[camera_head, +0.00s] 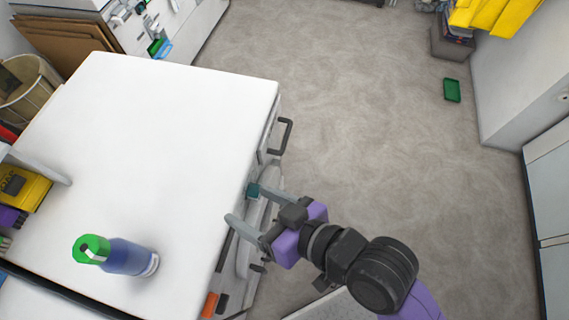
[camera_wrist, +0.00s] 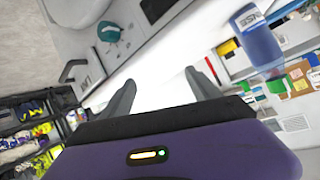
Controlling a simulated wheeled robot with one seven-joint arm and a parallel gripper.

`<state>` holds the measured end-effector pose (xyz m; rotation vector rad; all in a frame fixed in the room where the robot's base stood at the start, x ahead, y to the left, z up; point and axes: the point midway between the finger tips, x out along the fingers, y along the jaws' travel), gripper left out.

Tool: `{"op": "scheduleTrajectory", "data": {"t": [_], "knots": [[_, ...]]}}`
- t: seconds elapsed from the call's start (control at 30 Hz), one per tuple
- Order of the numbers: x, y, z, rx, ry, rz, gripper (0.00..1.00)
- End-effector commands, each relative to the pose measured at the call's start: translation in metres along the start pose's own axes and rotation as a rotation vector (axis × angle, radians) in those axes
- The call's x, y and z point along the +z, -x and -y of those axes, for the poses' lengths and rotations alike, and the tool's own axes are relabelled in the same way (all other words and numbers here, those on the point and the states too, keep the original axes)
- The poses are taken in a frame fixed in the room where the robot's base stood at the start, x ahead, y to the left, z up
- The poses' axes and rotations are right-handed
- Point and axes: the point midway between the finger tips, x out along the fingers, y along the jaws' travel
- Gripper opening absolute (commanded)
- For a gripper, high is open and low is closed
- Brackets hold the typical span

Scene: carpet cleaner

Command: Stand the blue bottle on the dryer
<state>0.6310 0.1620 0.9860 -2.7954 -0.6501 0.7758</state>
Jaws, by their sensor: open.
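The blue bottle (camera_head: 128,257) has a green cap and appears to stand upright on a broad white top (camera_head: 150,150), near its front left in the head view. My gripper (camera_head: 242,205) is open and empty at the right edge of the white top, well to the right of the bottle. Its two fingers (camera_wrist: 160,80) are spread apart in the wrist view. I cannot tell for certain which white unit is the dryer.
Dark handles (camera_head: 281,137) stick out from the right side of the white unit. A green tray (camera_head: 452,90) lies on the grey carpet. Much of the white top is clear.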

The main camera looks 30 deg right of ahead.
Motion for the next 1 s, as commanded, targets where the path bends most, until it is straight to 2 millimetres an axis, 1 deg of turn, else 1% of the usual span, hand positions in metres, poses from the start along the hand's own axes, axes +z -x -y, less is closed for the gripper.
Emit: {"op": "scheduleTrajectory", "data": {"t": [0.03, 0.1, 0.17, 0.2, 0.27, 0.3, 0.37, 0.4, 0.5, 0.6, 0.7, 0.77, 1.0], "knots": [[0.014, 0.013, -0.014, 0.054, -0.022, -0.013, 0.71], [0.026, 0.032, -0.034, 0.130, -0.036, -0.049, 0.71], [0.035, 0.051, -0.048, 0.191, -0.041, -0.077, 0.71], [0.041, 0.064, -0.057, 0.231, -0.039, -0.096, 0.71], [0.048, 0.086, -0.067, 0.284, -0.030, -0.124, 0.71], [0.052, 0.101, -0.073, 0.317, -0.020, -0.142, 0.71], [0.057, 0.124, -0.080, 0.361, -0.002, -0.166, 0.71], [0.059, 0.138, -0.082, 0.385, 0.012, -0.182, 0.71], [0.062, 0.170, -0.084, 0.427, 0.050, -0.215, 0.71], [0.061, 0.192, -0.082, 0.449, 0.082, -0.240, 0.71], [0.060, 0.205, -0.080, 0.459, 0.101, -0.256, 0.71], [0.059, 0.208, -0.079, 0.460, 0.108, -0.262, 0.71], [0.058, 0.210, -0.079, 0.461, 0.110, -0.266, 0.71]]}}
